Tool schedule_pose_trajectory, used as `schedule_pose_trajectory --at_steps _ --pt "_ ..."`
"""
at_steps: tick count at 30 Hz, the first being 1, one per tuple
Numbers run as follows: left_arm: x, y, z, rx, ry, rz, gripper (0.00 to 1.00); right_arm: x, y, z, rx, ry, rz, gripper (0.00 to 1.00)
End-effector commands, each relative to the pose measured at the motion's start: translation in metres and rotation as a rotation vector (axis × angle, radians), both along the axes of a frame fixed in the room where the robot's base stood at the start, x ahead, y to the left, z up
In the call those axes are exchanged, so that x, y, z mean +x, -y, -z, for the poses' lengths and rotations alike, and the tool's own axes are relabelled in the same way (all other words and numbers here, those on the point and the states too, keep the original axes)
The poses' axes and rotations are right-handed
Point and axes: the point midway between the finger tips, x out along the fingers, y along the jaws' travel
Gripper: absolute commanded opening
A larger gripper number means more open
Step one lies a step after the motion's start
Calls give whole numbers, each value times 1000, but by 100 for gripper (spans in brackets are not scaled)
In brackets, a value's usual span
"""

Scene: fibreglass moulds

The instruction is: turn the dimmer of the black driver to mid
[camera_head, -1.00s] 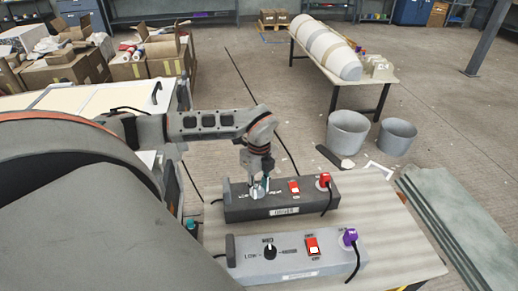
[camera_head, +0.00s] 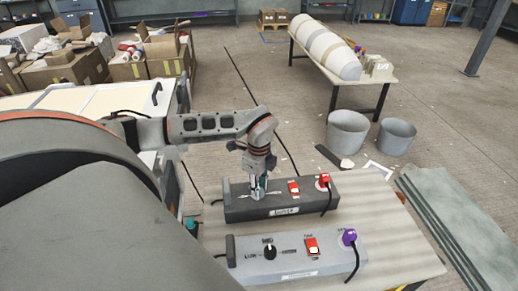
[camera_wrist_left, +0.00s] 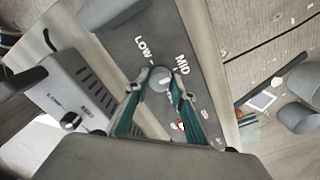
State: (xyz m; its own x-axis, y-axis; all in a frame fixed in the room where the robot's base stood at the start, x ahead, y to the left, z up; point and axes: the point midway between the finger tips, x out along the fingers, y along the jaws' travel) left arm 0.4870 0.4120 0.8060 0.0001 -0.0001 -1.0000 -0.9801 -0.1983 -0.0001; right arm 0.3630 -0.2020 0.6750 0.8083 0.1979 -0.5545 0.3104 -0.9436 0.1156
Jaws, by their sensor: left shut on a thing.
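The black driver (camera_head: 300,207) is a long dark box lying on the table, with a red switch (camera_head: 293,187) and a red plug (camera_head: 324,180) toward its right end. My left gripper (camera_head: 258,193) is over the left part of its top face. In the left wrist view its teal fingers (camera_wrist_left: 156,84) are shut on the round dimmer knob (camera_wrist_left: 160,77), one on each side. The printed LOW (camera_wrist_left: 144,47) and MID (camera_wrist_left: 182,64) show beyond the knob. The fingers partly cover the knob, and I cannot read its exact setting. My right gripper is out of view.
A grey driver (camera_head: 294,262) with its own black knob (camera_head: 270,251), red switch and purple plug lies parallel in front of the black one. Both sit on a pale table (camera_head: 400,235). Two grey buckets (camera_head: 347,131) stand on the floor behind.

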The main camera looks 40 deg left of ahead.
Motion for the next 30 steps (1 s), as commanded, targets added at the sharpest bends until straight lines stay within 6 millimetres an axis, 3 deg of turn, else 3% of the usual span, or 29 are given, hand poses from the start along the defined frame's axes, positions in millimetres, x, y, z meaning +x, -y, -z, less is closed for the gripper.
schedule_pose_trajectory --at_steps 3,4,6,19,23,30 --pt "-1 1 1 -1 -2 2 2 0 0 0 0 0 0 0" --pt "-1 1 1 -1 -2 2 26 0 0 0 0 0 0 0" --pt "-1 1 1 -1 -2 2 41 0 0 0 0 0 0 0" --pt "1 0 -6 -1 2 2 41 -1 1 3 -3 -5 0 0" --pt "1 -1 -25 1 5 1 41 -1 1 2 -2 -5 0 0" --pt "1 0 -74 1 4 2 41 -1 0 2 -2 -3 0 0"
